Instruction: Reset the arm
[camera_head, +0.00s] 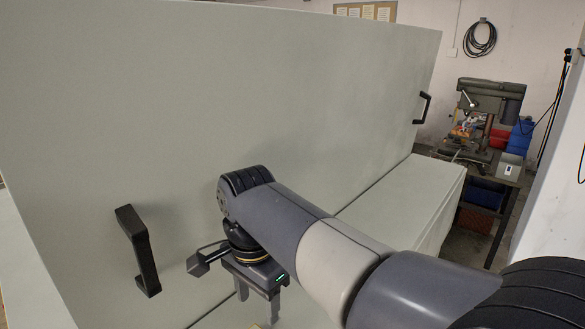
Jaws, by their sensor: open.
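My gripper (258,301) hangs at the end of my arm in the lower middle of the head view, pointing down. Its two fingers are apart and nothing shows between them. A small camera-like part sticks out to its left. It is over the light grey-green lower surface of the machine, in front of a large grey-green panel (230,85). The gripper is to the right of the panel's left black handle (139,250) and apart from it. My arm hides part of the lower surface.
The tall panel fills the left and middle, with a second black handle (422,108) at its right edge. A lower grey-green cabinet (405,200) extends to the right. Behind stand a drill press (490,100) on a bench, blue bins (521,137) and a coiled cable (480,39) on the wall.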

